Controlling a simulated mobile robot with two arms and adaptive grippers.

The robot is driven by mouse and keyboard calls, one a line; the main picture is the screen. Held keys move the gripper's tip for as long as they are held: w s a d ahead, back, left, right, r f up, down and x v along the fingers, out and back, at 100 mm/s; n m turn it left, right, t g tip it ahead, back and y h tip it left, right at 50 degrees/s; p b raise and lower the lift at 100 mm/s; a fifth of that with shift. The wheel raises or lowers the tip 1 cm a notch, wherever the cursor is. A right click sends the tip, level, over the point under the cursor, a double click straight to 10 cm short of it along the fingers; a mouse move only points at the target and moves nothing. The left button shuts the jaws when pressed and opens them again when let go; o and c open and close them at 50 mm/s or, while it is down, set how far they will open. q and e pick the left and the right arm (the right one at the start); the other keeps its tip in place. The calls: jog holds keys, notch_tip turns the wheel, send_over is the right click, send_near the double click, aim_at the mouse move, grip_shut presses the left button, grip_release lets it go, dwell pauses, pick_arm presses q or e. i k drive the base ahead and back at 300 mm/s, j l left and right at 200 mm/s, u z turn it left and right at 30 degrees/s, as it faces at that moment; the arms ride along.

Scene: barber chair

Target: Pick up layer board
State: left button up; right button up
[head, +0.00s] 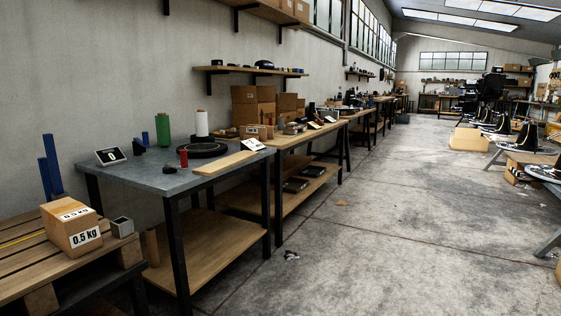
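A flat, light wooden board (225,163) lies near the front right edge of the grey-topped table (130,177) in the head view. It is the thing that looks most like the layer board. Its near edge is close to the table's edge. Neither of my grippers shows in this view.
A black disc (203,150), a red spool (183,158), green (162,130) and white (202,123) spools and a small sign (110,156) share the tabletop. A 0.5 kg carton (71,228) sits on a slatted pallet (35,262) at left. The concrete floor (350,220) is mostly clear.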

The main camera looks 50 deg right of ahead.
aim_at(216, 167)
jog(key=z, duration=1.4)
